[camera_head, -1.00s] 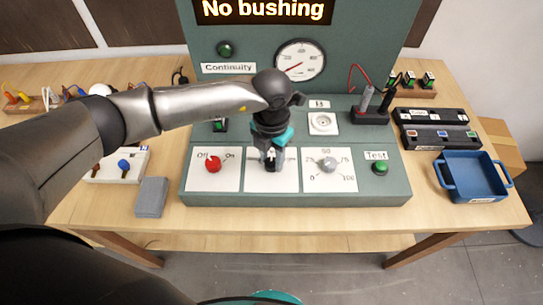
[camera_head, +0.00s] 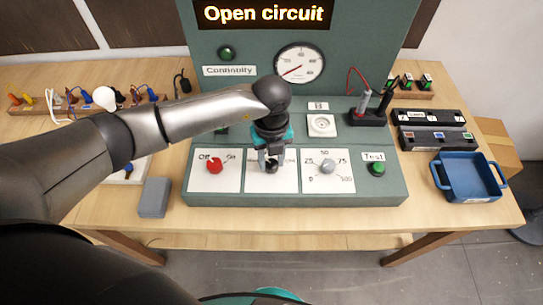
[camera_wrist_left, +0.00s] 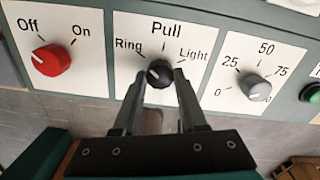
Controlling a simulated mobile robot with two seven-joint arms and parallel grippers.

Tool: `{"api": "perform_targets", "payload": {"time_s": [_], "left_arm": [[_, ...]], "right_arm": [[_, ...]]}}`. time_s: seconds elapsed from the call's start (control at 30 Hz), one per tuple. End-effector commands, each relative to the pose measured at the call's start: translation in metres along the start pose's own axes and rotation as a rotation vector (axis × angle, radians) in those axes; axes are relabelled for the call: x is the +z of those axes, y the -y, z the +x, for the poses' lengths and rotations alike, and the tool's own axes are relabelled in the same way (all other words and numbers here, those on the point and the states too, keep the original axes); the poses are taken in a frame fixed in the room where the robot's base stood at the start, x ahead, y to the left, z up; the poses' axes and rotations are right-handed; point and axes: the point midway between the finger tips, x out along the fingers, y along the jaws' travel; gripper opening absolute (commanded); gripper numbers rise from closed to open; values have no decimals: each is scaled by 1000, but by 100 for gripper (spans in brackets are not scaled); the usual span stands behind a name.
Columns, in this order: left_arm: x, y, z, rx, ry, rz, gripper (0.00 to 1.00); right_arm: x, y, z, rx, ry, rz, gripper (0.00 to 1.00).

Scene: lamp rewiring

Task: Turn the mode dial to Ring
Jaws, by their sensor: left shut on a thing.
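The mode dial is a small black knob (camera_wrist_left: 159,73) on the middle white plate (camera_wrist_left: 180,22) of the green test panel, with Ring at its left, Pull above and Light at its right. A small white mark on the knob appears to face up-left, toward Ring. My left gripper (camera_head: 270,163) comes down over this plate, and in the left wrist view its two fingers (camera_wrist_left: 159,77) are closed on either side of the knob. In the head view the gripper hides much of the dial. My right gripper is out of view.
A red Off/On knob (camera_wrist_left: 51,60) sits left of the dial and a grey numbered knob (camera_wrist_left: 255,87) sits right. The green Test button (camera_head: 377,169) is farther right. The display (camera_head: 263,13) reads "Open circuit". A blue tray (camera_head: 470,191) stands at the table's right.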

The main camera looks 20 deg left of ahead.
Motion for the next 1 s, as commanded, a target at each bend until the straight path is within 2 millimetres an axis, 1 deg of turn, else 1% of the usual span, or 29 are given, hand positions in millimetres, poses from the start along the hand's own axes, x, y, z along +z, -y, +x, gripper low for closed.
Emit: {"api": "perform_targets", "payload": {"time_s": [0.1, 0.33, 0.87, 0.9, 1.0], "left_arm": [[1, 0, -2, -2, 2, -66, 0], [2, 1, -2, -2, 3, -143, 0], [2, 1, -2, -3, 3, -170, 0], [2, 1, -2, -3, 3, -169, 43], [2, 1, -1, -3, 3, -169, 54]], "right_arm": [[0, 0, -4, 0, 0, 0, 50], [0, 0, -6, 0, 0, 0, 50], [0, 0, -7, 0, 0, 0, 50], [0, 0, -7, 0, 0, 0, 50], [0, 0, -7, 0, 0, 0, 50]]}}
